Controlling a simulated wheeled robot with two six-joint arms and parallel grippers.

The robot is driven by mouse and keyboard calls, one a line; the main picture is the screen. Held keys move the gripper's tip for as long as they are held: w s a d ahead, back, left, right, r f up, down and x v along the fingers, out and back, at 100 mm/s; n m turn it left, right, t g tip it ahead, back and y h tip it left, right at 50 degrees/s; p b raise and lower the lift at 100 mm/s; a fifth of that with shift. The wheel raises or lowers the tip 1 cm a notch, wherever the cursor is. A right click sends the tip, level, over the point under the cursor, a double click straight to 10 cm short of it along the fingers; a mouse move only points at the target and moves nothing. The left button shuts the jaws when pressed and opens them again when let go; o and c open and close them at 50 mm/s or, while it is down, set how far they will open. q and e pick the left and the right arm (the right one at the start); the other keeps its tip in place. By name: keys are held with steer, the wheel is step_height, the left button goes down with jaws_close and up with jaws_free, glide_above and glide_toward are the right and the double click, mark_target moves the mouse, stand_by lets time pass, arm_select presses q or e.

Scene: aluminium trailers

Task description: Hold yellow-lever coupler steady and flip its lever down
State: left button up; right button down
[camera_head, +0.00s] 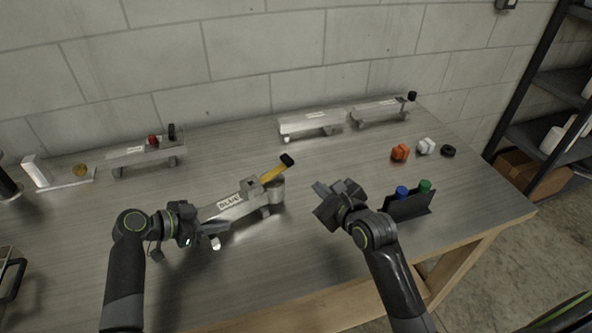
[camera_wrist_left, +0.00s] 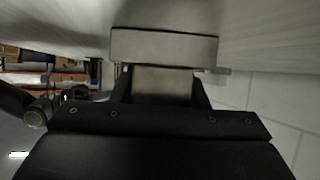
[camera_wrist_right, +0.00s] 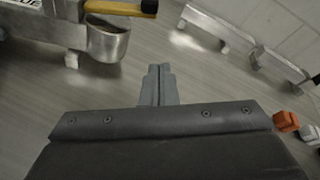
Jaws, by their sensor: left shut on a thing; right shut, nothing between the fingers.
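The yellow-lever coupler (camera_head: 235,204), a silver bar labelled BLUE, is on the table's middle, with a rounded socket (camera_head: 276,192) at its right end. Its yellow lever (camera_head: 273,173) slants up to the right, ending in a black tip. My left gripper (camera_head: 203,224) is shut on the coupler's left end; in the left wrist view a plain metal face (camera_wrist_left: 164,47) lies at the fingers. My right gripper (camera_head: 324,189) is shut and empty, right of the socket and apart from it. In the right wrist view the socket (camera_wrist_right: 107,42) and lever (camera_wrist_right: 118,8) are at upper left of the fingertips.
Other silver couplers stand at the back left (camera_head: 128,155) and back right (camera_head: 306,121). A dark holder (camera_head: 410,208) with blue and green caps is right of my right gripper. Small orange (camera_head: 400,152), white and black pieces lie behind it. Bare table surrounds the socket.

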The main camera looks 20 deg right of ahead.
steer(key=shift+s+a+f+m+g, duration=0.3)
steer(key=shift+s+a+f+m, duration=0.1)
steer(key=shift+m, duration=0.4)
